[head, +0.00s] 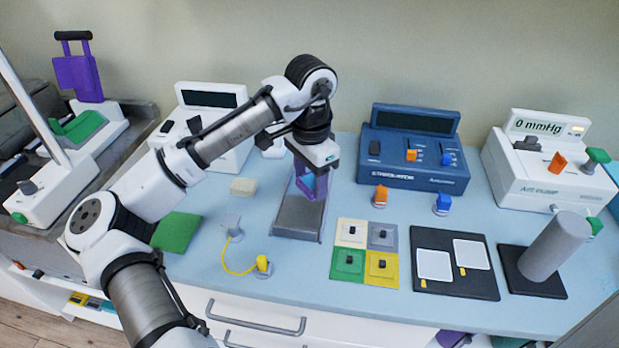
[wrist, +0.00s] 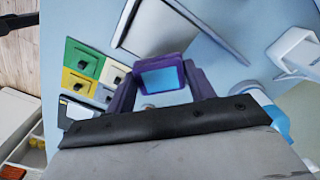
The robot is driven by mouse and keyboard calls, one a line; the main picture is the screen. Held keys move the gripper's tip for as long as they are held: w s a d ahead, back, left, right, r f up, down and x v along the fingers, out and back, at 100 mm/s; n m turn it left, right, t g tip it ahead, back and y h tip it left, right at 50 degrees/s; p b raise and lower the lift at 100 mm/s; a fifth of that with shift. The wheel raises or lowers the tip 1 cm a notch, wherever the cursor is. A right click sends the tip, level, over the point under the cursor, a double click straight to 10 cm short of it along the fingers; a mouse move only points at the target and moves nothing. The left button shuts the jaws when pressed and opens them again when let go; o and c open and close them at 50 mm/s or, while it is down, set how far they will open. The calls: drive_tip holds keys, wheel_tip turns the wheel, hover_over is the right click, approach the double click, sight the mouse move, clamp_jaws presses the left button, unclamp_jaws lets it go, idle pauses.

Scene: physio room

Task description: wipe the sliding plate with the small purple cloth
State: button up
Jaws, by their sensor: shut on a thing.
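My gripper (head: 311,190) points down over the far part of the grey sliding plate (head: 298,219). It is shut on a small purple piece, which I take for the purple cloth; it shows most clearly in the wrist view (wrist: 187,60), between purplish fingers, with a light blue patch in its middle. The plate also shows in the wrist view (wrist: 160,30), beyond the gripper. The fingers hide part of the cloth. I cannot tell whether the cloth touches the plate.
Right of the plate are four coloured squares (head: 348,264), a black board (head: 428,285) and a grey cylinder (head: 555,248). A blue device (head: 412,160) and white devices stand behind. A yellow cable (head: 237,270) and green pad (head: 176,232) lie left.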

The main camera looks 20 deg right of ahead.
drive_tip(key=shift+r+p, duration=0.8)
drive_tip(key=shift+r, duration=0.2)
drive_tip(key=shift+f, duration=0.1)
